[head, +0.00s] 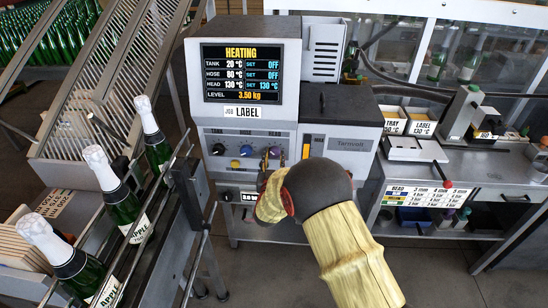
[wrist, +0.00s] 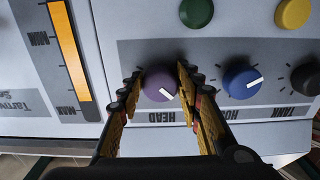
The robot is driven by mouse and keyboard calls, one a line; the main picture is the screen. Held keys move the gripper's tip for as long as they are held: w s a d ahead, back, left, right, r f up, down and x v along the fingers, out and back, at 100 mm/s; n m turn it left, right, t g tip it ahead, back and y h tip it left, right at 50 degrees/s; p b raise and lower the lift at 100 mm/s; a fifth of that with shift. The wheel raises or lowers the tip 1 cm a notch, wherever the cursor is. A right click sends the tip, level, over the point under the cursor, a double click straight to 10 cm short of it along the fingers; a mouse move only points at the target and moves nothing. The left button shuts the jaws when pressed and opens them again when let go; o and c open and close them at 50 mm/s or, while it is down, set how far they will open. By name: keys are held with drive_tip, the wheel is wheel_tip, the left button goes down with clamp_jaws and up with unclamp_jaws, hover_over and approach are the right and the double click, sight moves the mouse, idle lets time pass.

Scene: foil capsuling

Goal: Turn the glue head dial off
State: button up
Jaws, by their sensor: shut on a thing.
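The purple head dial (wrist: 158,82) is on the grey panel of the glue machine (head: 240,150), above the word HEAD in the upside-down wrist view. Its white pointer points to the lower right there. My gripper (wrist: 161,76) is shut on the dial, one finger at each side; in the head view my gripper (head: 273,158) reaches the panel's right part and partly hides the dial. The screen (head: 242,73) reads HEATING, with TANK and HOSE set OFF, HEAD at 130 °C and set 130 °C, level 3.50 kg.
Green (wrist: 196,12) and yellow (wrist: 293,13) buttons are above. Foil-topped bottles (head: 114,190) stand on a rail at left; a bench (head: 470,165) is at right.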

drive_tip(key=n+p, duration=0.1)
drive_tip(key=n, duration=0.3)
drive_tip(key=shift+d, duration=0.15)
drive_tip(key=n+p, duration=0.1)
drive_tip(key=n, duration=0.2)
drive_tip(key=shift+r+n, duration=0.1)
drive_tip(key=shift+n, duration=0.3)
drive_tip(key=n+p, duration=0.1)
drive_tip(key=n, duration=0.3)
drive_tip(key=shift+d+r+p, duration=0.1)
drive_tip(key=shift+p, duration=0.25)
drive_tip(key=shift+n+p, duration=0.4)
drive_tip(key=shift+n, duration=1.1)
drive_tip(key=o, duration=1.2)
drive_tip(key=shift+c, duration=0.2)
drive_tip(key=s, duration=1.2)
drive_tip(key=shift+a, duration=0.2)
